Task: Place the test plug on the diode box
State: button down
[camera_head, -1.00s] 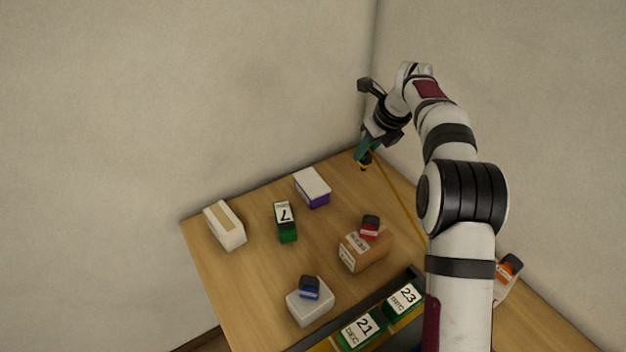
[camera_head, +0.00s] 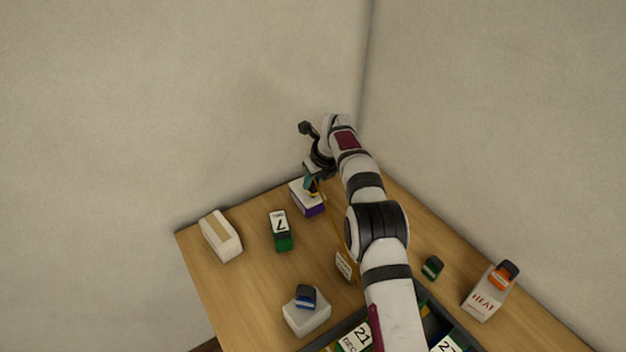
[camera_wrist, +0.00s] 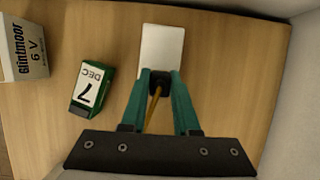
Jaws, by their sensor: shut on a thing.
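My gripper (camera_head: 311,180) has teal fingers and is shut on the test plug, a small dark piece with a yellow part. In the wrist view the plug (camera_wrist: 160,80) sits between the fingertips (camera_wrist: 158,76). A purple box with a white top (camera_head: 309,205) stands at the far side of the table, just below my gripper. Its white top (camera_wrist: 162,48) shows beyond the fingertips in the wrist view. No label is readable on it, so I cannot confirm which box is the diode box. Whether the plug touches the top is unclear.
A green block marked 7 (camera_head: 282,239) and a white box (camera_head: 219,238) stand left of the purple box. A grey box bears a blue piece (camera_head: 306,296). The HEAT box (camera_head: 483,300) is at right. My arm partly hides a brown box (camera_head: 343,267).

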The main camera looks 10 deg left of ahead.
jog(key=c, duration=0.7)
grip_release()
jog(key=shift+f, duration=0.1)
jog(key=shift+o, duration=0.2)
jog(key=v, duration=1.2)
jog(key=s+d+r+n+g, duration=0.1)
jog(key=s+d+r+n, duration=0.6)
jog(key=s, duration=0.4)
jog(key=s+d+f+n, duration=0.1)
jog(key=s+d+n, duration=0.2)
jog(key=s, duration=0.8)
jog(key=s+d+f+n+g+h, duration=0.1)
jog(key=s+d+f+n, duration=0.1)
jog(key=s+n, duration=0.4)
jog(key=s+d+f+n+g, duration=0.1)
jog(key=s+d+n, duration=0.3)
jog(key=s, duration=1.2)
jog(key=shift+d+f+n, duration=0.2)
jog(key=shift+f+n, duration=0.35)
jog(key=shift+n, duration=0.15)
jog(key=shift+s, duration=0.1)
